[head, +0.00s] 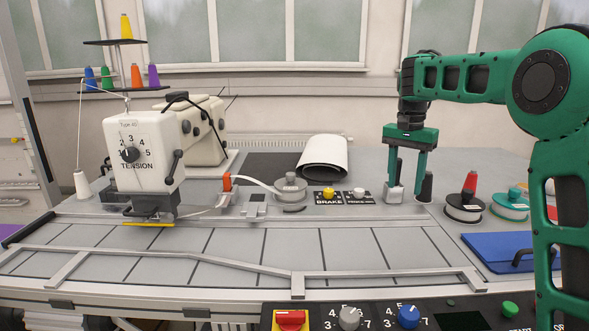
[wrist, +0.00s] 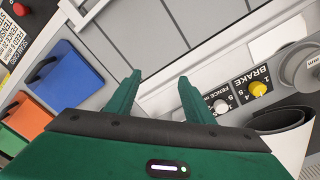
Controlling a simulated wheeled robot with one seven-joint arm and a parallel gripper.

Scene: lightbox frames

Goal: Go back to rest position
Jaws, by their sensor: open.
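My green gripper (head: 405,180) points down over the right part of the work table (head: 400,243). Its two fingers are apart with nothing seen between them. In the head view a small light block with a dark part (head: 395,194) shows at the fingertips; I cannot tell if they touch it. In the wrist view my gripper (wrist: 160,88) shows both fingers spread above the grey table top.
A white sewing machine (head: 143,152) with a tension dial stands at the left. The brake knob (head: 328,193) and fence knob (head: 359,192) sit left of my gripper. The front table middle is clear.

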